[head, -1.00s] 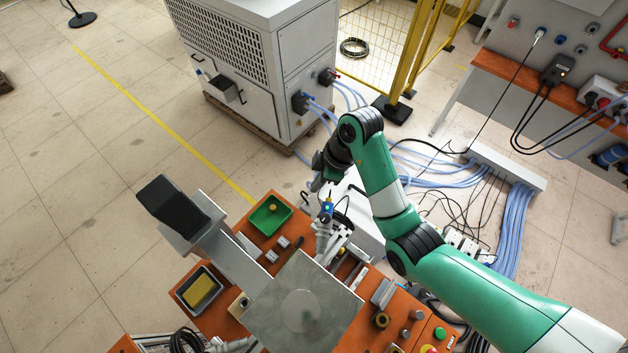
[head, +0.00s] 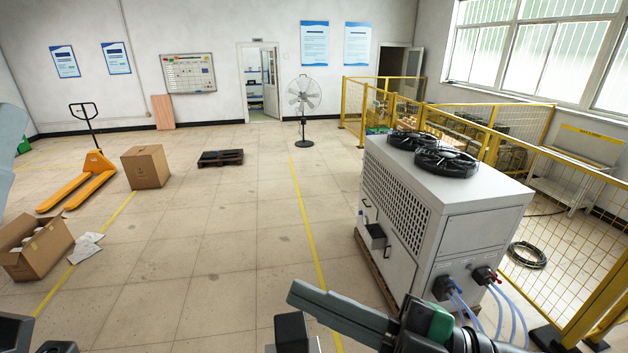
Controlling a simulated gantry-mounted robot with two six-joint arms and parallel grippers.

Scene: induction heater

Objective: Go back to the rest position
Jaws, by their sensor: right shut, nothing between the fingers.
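My right gripper (head: 308,298) is at the bottom of the head view, a dark shape reaching in toward the left. It is shut and empty, in front of the open floor and left of the white cooling unit. A green part of my right arm (head: 432,322) shows just behind it. The jaws of my left gripper do not show. A pale piece at the left edge and dark parts in the bottom left corner are cut off by the frame. The orange work table is out of view.
The white cooling unit (head: 446,215) with two black fans stands on a pallet at the right, by a yellow fence (head: 575,200). An orange pallet truck (head: 80,180), cardboard boxes (head: 146,166) and a standing fan (head: 303,98) are farther off. The middle floor is clear.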

